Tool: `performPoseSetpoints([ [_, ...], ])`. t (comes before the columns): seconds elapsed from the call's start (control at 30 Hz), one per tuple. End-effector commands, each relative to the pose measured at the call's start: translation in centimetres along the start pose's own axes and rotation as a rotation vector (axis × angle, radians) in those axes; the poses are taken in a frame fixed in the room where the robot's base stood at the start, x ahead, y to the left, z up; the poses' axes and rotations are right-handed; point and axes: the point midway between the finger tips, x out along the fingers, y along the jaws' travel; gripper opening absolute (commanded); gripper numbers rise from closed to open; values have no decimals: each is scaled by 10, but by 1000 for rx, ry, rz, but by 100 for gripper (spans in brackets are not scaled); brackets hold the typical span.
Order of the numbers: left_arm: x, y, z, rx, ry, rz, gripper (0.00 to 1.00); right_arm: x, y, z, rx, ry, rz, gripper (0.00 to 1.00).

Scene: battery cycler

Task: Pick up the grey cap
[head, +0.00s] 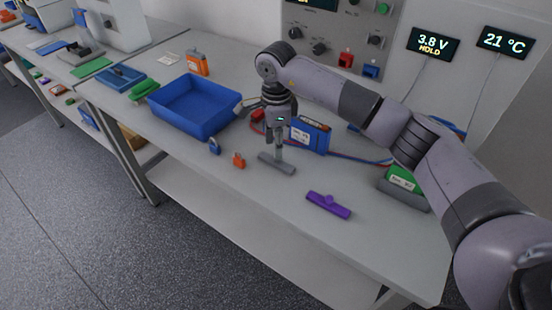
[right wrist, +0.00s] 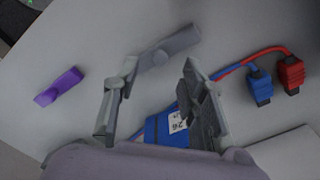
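The grey cap (head: 276,164) is a flat bar lying on the workbench, right below my right gripper (head: 278,153). In the right wrist view the grey cap (right wrist: 170,46) lies just past the fingertips, close to the left finger's tip. My right gripper (right wrist: 161,66) is open there, its fingers spread apart with nothing held between them. It points down at the cap; whether a finger touches it I cannot tell. My left gripper is not in view.
A purple cap (head: 328,204) lies to the right, near the front edge. A blue battery pack (head: 311,138) with red and blue leads stands close behind the gripper. A blue bin (head: 228,124), a small blue connector (head: 214,146) and an orange one (head: 239,160) are to the left.

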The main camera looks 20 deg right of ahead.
Motion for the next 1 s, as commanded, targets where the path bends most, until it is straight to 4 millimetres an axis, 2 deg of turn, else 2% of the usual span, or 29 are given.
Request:
performPoseSetpoints([
  [0.1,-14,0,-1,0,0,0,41,17,2,3,0,0,8,39],
  [0.3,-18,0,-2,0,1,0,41,40,0,2,0,0,3,39],
  [0.57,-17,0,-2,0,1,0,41,43,0,2,0,0,1,38],
  [1.0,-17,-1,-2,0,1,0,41,42,0,2,0,0,2,9],
])
